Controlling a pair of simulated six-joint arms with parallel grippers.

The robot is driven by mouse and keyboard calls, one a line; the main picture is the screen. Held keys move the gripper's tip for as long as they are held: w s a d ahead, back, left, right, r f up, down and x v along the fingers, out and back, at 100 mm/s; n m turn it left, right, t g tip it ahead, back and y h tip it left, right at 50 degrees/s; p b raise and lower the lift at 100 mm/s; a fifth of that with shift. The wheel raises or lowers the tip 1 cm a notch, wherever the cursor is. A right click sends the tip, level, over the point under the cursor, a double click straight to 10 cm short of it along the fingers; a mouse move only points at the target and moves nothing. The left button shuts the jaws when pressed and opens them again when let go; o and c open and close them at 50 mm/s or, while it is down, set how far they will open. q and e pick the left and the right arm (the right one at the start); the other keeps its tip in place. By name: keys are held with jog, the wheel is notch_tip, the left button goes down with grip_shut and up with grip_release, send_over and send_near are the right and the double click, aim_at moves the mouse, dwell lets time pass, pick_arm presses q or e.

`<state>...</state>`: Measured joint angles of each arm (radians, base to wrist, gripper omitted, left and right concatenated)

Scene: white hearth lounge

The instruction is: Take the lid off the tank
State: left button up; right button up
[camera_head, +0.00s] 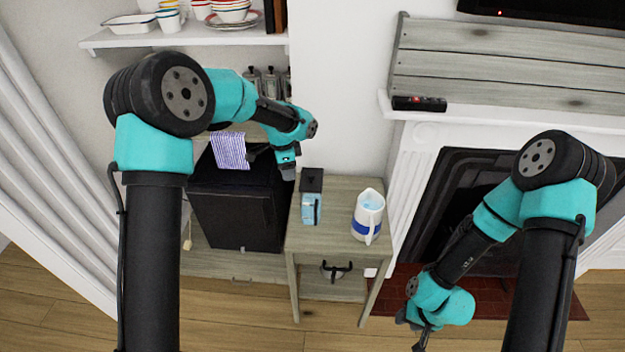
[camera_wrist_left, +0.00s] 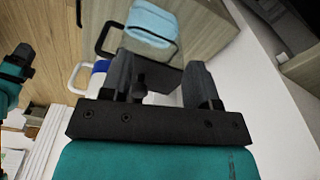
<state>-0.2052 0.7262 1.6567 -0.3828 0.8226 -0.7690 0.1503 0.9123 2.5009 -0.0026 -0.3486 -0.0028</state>
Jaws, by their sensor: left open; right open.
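The tank (camera_head: 311,208) is a small upright box with a clear, light-blue body and a black lid (camera_head: 312,180). It stands at the left of the small wooden table. My left gripper (camera_head: 288,174) is open, up and to the left of the tank in the head view, and appears apart from it. In the left wrist view its open fingers (camera_wrist_left: 160,85) straddle a dark piece that I cannot identify. Beyond them is a clear body with something light blue (camera_wrist_left: 152,22) inside. My right gripper (camera_head: 420,336) is open and empty, low at the right, far from the tank.
A white pitcher (camera_head: 368,215) with a blue band stands right of the tank on the table (camera_head: 335,238). A black cabinet (camera_head: 235,217) with a striped cloth (camera_head: 230,151) is to the left. A shelf (camera_head: 190,36) with dishes hangs above. A fireplace (camera_head: 450,190) is right.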

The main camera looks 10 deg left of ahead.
pick_arm(q)
jog(key=d+r+m+y, duration=0.2)
jog(key=d+r+m, duration=0.1)
jog(key=d+r, duration=0.7)
notch_tip(320, 180, up, 5)
jog(key=shift+w+f, duration=0.2)
jog(key=shift+w, duration=0.15)
send_near(311, 174)
jog(key=f, duration=0.5)
jog(key=shift+w+d+f, duration=0.1)
jog(key=shift+w+d, duration=0.05)
jog(key=shift+w, duration=0.1)
jog(key=shift+f, duration=0.1)
jog(key=shift+f, duration=0.15)
jog(key=shift+a+f, duration=0.2)
jog(key=shift+f, duration=0.6)
jog(key=shift+a+f, duration=0.2)
jog(key=shift+f, duration=0.6)
jog(key=shift+a+f, duration=0.2)
jog(key=shift+f, duration=0.6)
jog(key=shift+c, duration=0.5)
